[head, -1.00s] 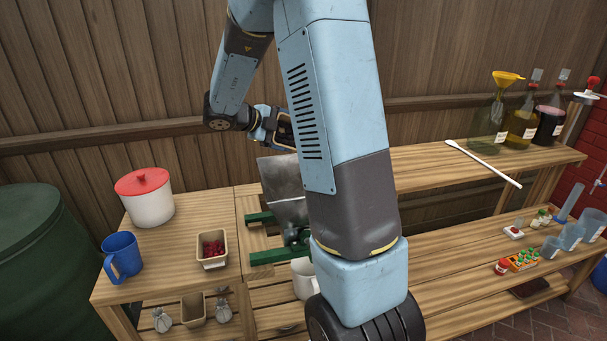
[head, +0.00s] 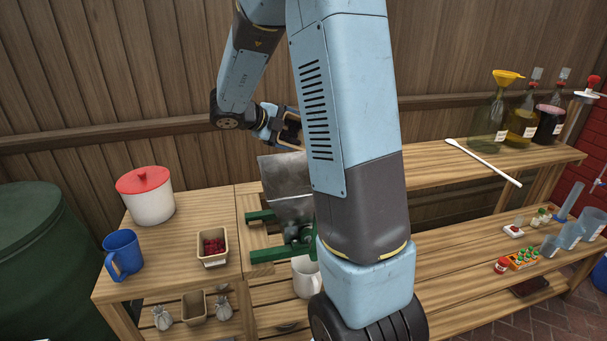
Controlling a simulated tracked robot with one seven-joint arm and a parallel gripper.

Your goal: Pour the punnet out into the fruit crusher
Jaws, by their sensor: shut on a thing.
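The fruit crusher has a grey metal hopper (head: 286,178) on a green frame (head: 272,254). It stands on the bench in the middle, its right side hidden by my arm. My gripper (head: 280,124) is above and behind the hopper, mostly hidden by my arm. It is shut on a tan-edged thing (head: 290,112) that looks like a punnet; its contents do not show. Another tan punnet (head: 212,260) with red berries stands upright on the bench left of the crusher. An empty-looking punnet (head: 194,308) sits on the shelf below.
A white pot with a red lid (head: 147,197) and a blue mug (head: 122,254) stand on the left. A white mug (head: 305,279) stands below the crusher. A long white spoon (head: 483,162) and several bottles (head: 522,122) are on the right-hand upper shelf. A green barrel (head: 35,255) is far left.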

